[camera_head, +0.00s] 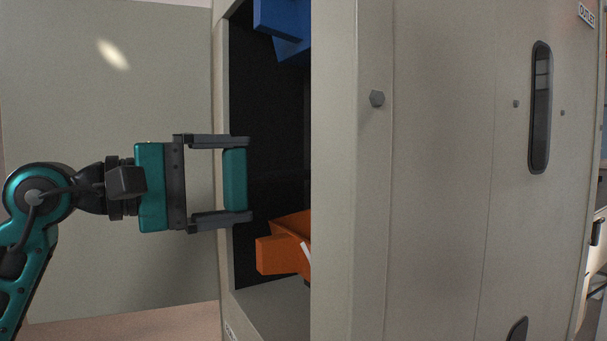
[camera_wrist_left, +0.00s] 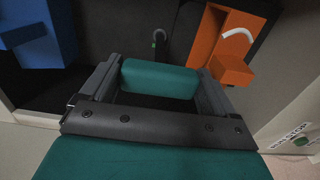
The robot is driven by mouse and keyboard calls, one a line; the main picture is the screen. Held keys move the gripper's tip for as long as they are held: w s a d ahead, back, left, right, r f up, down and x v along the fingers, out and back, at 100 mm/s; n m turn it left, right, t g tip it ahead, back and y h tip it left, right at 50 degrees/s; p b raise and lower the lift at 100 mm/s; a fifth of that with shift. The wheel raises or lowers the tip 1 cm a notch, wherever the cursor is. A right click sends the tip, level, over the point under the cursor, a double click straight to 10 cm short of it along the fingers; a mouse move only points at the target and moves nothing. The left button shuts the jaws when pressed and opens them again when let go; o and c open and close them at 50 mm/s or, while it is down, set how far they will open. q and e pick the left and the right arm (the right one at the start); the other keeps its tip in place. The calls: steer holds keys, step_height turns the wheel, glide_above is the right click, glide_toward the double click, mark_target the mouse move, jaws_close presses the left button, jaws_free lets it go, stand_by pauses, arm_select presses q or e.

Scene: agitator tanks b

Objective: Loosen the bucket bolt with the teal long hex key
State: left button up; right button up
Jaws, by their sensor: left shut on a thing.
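My left gripper (camera_head: 235,180) reaches in from the left at the cabinet opening. It is shut on a teal block-shaped handle (camera_head: 234,195), which I take to be that of the teal long hex key. The handle (camera_wrist_left: 160,79) lies across between the two fingers in the left wrist view. The key's shaft cannot be made out clearly. A small dark hooked part (camera_wrist_left: 158,38) with a green spot shows beyond the handle; I cannot tell what it is. I cannot pick out the bucket bolt for sure. My right gripper is not in view.
In the cabinet opening, an orange bucket-like part (camera_head: 284,249) sits low and a blue one (camera_head: 287,22) high. The opening's left edge is close to my fingers.

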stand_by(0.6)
arm_select(q)
steer(key=shift+r+n, duration=0.1)
steer(key=shift+n, duration=0.7)
steer(key=shift+n+p, duration=0.35)
steer(key=shift+n, duration=0.35)
steer(key=shift+n+p, duration=0.55)
steer(key=shift+n, duration=0.95)
